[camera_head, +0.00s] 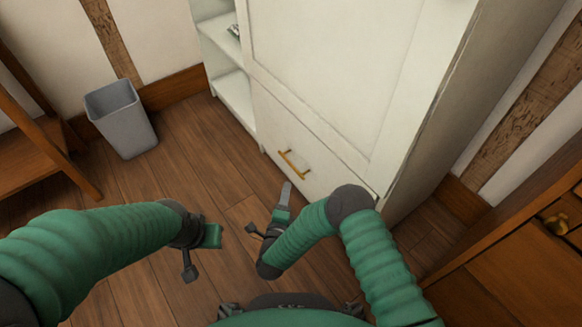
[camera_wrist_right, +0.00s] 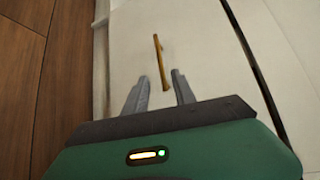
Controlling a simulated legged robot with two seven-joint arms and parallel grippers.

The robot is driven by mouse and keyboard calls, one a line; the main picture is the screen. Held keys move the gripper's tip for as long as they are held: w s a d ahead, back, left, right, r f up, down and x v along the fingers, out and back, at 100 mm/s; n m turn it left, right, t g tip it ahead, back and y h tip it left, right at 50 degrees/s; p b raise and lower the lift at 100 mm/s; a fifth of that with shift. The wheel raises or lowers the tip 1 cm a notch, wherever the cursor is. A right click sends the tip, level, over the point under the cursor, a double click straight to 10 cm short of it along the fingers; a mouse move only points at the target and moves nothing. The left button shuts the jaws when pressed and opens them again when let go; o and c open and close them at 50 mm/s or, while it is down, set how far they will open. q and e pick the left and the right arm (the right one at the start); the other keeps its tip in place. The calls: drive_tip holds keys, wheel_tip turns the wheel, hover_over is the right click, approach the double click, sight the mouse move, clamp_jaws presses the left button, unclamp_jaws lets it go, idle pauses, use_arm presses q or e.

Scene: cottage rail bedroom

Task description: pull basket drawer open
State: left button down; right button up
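The white drawer (camera_head: 318,160) is the low front panel of a white cabinet and looks shut. Its brass bar handle (camera_head: 294,163) also shows in the right wrist view (camera_wrist_right: 162,62). My right gripper (camera_head: 287,188) is low in front of the drawer, just short of the handle.
The tall white cabinet (camera_head: 335,60) has open shelves (camera_head: 235,92) on its left side. A grey bin (camera_head: 122,118) stands by the wall at the left. Wooden furniture (camera_head: 520,255) is at the lower right. The wooden floor (camera_head: 195,150) before the drawer is clear.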

drive_tip(key=b+x, duration=0.7)
drive_tip(key=x, duration=0.6)
drive_tip(key=shift+a+f, duration=0.15)
drive_tip(key=shift+f, duration=0.05)
drive_tip(key=shift+w+r, duration=0.15)
drive_tip(key=shift+w, duration=0.1)
drive_tip(key=shift+c, duration=0.4)
clamp_jaws()
drive_tip(key=shift+s, duration=0.1)
